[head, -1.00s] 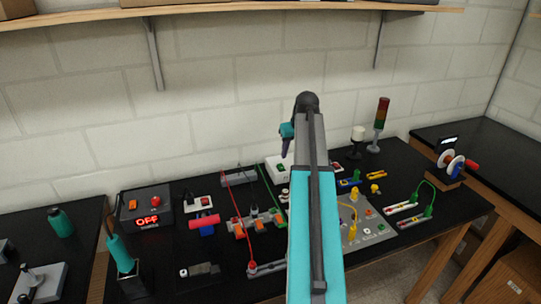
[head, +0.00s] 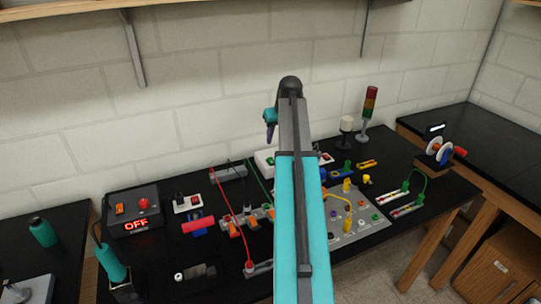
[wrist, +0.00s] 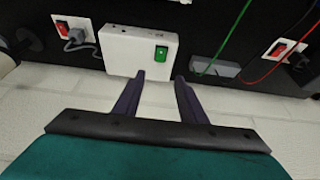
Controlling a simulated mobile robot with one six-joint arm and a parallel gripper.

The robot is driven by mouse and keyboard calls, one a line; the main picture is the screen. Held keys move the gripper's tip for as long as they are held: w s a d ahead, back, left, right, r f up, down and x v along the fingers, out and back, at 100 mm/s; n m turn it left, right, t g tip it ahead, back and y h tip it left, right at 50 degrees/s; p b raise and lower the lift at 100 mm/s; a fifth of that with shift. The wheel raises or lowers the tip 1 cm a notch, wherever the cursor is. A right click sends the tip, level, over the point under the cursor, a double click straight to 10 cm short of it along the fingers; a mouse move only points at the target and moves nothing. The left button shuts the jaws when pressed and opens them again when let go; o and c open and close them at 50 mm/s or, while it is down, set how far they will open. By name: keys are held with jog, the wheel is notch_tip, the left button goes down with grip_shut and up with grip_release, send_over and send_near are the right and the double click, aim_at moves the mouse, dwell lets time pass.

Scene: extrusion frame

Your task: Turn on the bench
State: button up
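The black bench (head: 385,150) stands against a block wall. At its left end a dark box (head: 133,209) shows red "OFF" letters, with an orange switch (head: 119,209) and a red button (head: 144,203) on top. A white box with a green rocker switch (wrist: 161,53) lies ahead of my gripper in the wrist view; the arm partly hides this white box (head: 264,160) in the head view. My gripper (wrist: 160,78) is open and empty, its fingertips near the white box's edge. It also shows in the head view (head: 270,128) above the bench's back. I cannot tell whether the fingers touch anything.
White sockets with red switches (wrist: 64,28) (wrist: 281,48) flank the white box. Red and green cables (head: 226,203) cross the bench. A light tower (head: 368,115) stands at the back right. My arm hides the bench's middle. A wall shelf (head: 60,17) is above.

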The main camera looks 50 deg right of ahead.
aim_at(270, 159)
jog(key=shift+p+x, duration=2.45)
jog(key=shift+x, duration=4.2)
